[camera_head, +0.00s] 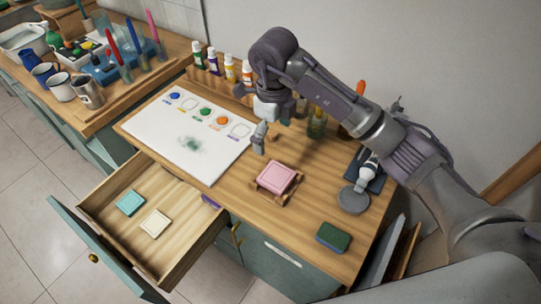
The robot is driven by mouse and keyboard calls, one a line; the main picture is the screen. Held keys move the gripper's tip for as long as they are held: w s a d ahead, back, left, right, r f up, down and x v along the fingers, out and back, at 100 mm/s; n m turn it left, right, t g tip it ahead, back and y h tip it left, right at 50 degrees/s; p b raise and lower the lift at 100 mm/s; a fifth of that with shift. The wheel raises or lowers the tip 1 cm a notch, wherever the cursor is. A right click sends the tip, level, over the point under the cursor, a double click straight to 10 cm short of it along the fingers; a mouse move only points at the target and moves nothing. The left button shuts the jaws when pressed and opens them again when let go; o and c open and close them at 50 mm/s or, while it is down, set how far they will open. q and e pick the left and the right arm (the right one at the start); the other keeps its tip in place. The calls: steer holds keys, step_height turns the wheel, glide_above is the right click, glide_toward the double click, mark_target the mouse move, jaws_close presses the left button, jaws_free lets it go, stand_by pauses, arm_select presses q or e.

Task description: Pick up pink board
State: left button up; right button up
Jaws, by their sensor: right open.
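The pink board (276,177) is a small square block. It rests on a small wooden holder (259,188) on the wooden worktop. My right gripper (268,136), on the arm from the right, is open and empty. It is above and behind the pink board in the picture, apart from it, near the right edge of the white sheet. One finger shows clearly; the other is partly hidden. My left gripper is not in view.
A white sheet with paint spots (165,138) lies left of the board. Paint bottles (213,60) line the back. An open drawer (185,240) holds a teal block (130,203) and a cream block (155,223). A green sponge (333,237) and grey disc (353,200) lie right.

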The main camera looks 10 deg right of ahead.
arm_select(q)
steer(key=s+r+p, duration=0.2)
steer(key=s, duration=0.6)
arm_select(e)
glide_above(277, 176)
steer(key=f, duration=0.5)
steer(key=shift+s+a+f, duration=0.25)
steer(key=shift+a+f, duration=0.05)
steer(key=shift+a, duration=0.05)
steer(key=shift+w+f, duration=0.25)
steer(key=shift+f, duration=0.25)
steer(key=shift+w+f, duration=0.2)
steer(key=shift+f, duration=0.25)
steer(key=shift+s+d+f+p, duration=0.15)
steer(key=shift+d+f+p, duration=0.05)
steer(key=shift+f+p, duration=0.55)
step_height(277, 176, down, 2)
steer(key=shift+s+d+f+p, duration=0.1)
steer(key=shift+f+p, duration=0.1)
steer(key=shift+p, duration=0.25)
steer(key=shift+f, duration=0.6)
steer(key=c, duration=0.7)
steer(key=shift+c, duration=1.2)
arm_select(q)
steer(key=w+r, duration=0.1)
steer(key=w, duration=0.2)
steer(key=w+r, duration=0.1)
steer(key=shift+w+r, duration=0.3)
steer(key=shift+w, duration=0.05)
